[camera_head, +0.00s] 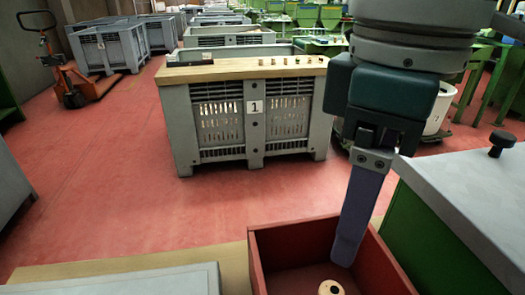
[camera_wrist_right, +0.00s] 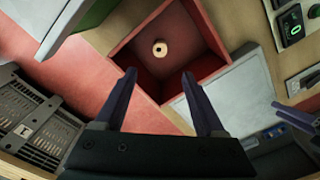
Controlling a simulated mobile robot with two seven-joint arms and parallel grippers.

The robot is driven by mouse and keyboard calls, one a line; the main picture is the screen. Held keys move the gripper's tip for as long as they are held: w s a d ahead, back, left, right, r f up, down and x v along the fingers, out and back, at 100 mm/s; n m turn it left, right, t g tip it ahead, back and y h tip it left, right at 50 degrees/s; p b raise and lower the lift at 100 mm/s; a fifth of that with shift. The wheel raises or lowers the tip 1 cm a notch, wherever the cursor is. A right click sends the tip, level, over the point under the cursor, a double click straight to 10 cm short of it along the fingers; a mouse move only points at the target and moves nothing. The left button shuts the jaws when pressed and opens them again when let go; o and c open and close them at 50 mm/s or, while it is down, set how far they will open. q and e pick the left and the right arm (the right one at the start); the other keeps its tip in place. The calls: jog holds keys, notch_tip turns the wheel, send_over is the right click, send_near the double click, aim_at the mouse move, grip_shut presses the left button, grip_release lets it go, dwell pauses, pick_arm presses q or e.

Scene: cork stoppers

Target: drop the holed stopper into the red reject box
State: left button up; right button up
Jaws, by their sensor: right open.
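The holed stopper (camera_head: 331,288) lies on the floor of the red reject box (camera_head: 262,262). It is a pale cork ring with a dark hole, cut by the bottom edge of the head view. The right wrist view shows the whole stopper (camera_wrist_right: 160,49) inside the red box (camera_wrist_right: 205,62), apart from the walls. My right gripper (camera_head: 346,252) is above the box, fingers pointing down. In the wrist view its two purple fingers (camera_wrist_right: 158,75) stand wide apart with nothing between them. Purple bars at the wrist view's right edge look like my left gripper (camera_wrist_right: 296,116); its opening is unclear.
A grey crate marked 1 (camera_head: 256,128) stands beyond, with several small corks on its wooden top (camera_head: 240,70). A grey-topped green cabinet (camera_head: 470,205) is close on the right. A pale grey panel (camera_head: 120,281) lies left of the box.

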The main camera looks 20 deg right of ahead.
pick_arm(q)
notch_tip(320, 180, up, 3)
jog(key=shift+f+p, duration=0.1)
jog(key=shift+p, duration=1.15)
pick_arm(e)
notch_tip(320, 180, up, 9)
jog(key=shift+f, duration=0.1)
pick_arm(q)
notch_tip(320, 180, up, 2)
jog(key=shift+r+p, duration=0.25)
jog(key=shift+p, duration=1)
pick_arm(e)
jog(key=s+a+f+t+y+p, duration=0.1)
jog(key=a+f+t+y, duration=0.3)
jog(key=a, duration=0.5)
jog(key=s+d+f+m+h+p, duration=0.3)
jog(key=s+d+f+m, duration=0.3)
jog(key=d, duration=0.3)
pick_arm(q)
notch_tip(320, 180, up, 42)
jog(key=p, duration=3.7)
jog(key=shift+p, duration=0.35)
pick_arm(e)
notch_tip(320, 180, up, 38)
jog(key=s+d+n, duration=0.1)
jog(key=shift+s+d+f+h, duration=0.2)
jog(key=shift+s+h, duration=0.1)
jog(key=shift+h, duration=0.1)
